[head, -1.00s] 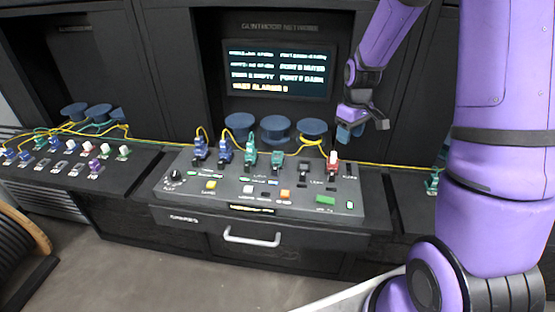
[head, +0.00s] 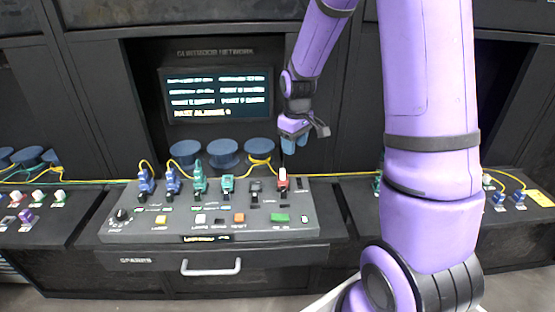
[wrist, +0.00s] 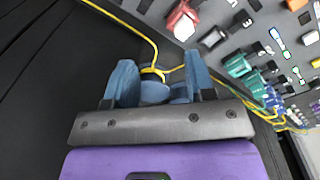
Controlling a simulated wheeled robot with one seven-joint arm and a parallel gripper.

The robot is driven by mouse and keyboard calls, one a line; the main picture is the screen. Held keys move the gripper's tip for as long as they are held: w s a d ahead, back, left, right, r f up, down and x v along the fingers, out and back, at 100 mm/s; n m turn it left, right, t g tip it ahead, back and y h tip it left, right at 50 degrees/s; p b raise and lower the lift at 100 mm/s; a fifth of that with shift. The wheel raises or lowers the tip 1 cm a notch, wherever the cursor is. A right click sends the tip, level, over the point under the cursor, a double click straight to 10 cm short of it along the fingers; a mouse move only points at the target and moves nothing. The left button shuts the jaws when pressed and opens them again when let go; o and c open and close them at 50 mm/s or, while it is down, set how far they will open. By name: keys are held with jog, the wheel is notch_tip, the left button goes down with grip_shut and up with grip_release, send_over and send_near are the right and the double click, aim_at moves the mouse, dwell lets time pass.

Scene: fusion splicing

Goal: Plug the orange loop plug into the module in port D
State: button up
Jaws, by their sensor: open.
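I cannot make out an orange loop plug for certain in either view. The console (head: 130,226) carries a row of modules: blue (head: 146,183), teal (head: 199,182), a dark one (head: 255,188) and a red one with a white top (head: 282,181). The red one also shows in the wrist view (wrist: 183,22). Port letters are too small to read, so I cannot tell which is port D. My gripper (head: 294,143) is above and behind the red module. Its blue fingers (wrist: 160,82) stand apart, with no plug visible between them.
Blue spools (head: 223,152) with yellow fibre stand behind the modules; a spool and yellow fibre (wrist: 134,26) show close to my fingers in the wrist view. An orange button (head: 239,218) sits on the console front. A screen (head: 217,94) hangs above. Side benches hold more plugs.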

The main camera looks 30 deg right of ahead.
jog(key=s+a+r+m+t, duration=0.1)
jog(key=s+a+r, duration=0.3)
jog(key=s+r, duration=0.3)
jog(key=s+a+r+m+t, duration=0.1)
jog(key=s+a+r+t, duration=0.2)
jog(key=r, duration=0.7)
jog(key=s+a+r, duration=0.2)
jog(key=s, duration=0.5)
jog(key=s+a+r+m, duration=0.1)
jog(key=s+a+r, duration=0.1)
jog(key=s, duration=0.6)
jog(key=shift+s+a+r+m+t, duration=0.15)
jog(key=shift+r+m+t, duration=0.15)
jog(key=shift+r, duration=0.2)
